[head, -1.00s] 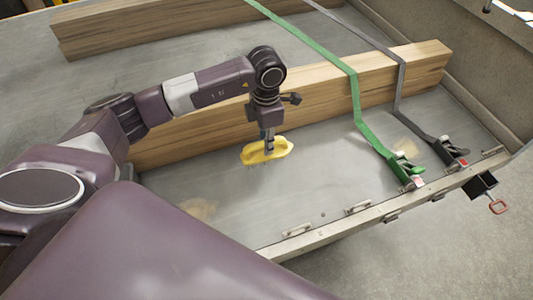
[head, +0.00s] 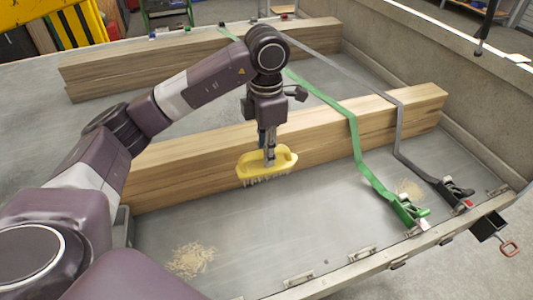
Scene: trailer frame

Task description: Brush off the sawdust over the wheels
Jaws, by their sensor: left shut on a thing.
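My left gripper (head: 269,153) is shut on the handle of a yellow brush (head: 262,164). The brush hangs bristles down in front of the near wooden beam, and it looks to be above the grey trailer bed (head: 270,229). One patch of sawdust (head: 191,260) lies on the bed at the lower left, near the front edge. A smaller patch of sawdust (head: 409,188) lies at the right, between the green and grey straps. The brush is apart from both patches. I see no wheels. My right gripper is not in view.
The near wooden beam (head: 210,165) crosses the bed, with another beam (head: 170,62) behind it. A green strap (head: 352,130) and a grey strap (head: 397,115) run over them to ratchets near the front rail (head: 380,250). The bed between the patches is clear.

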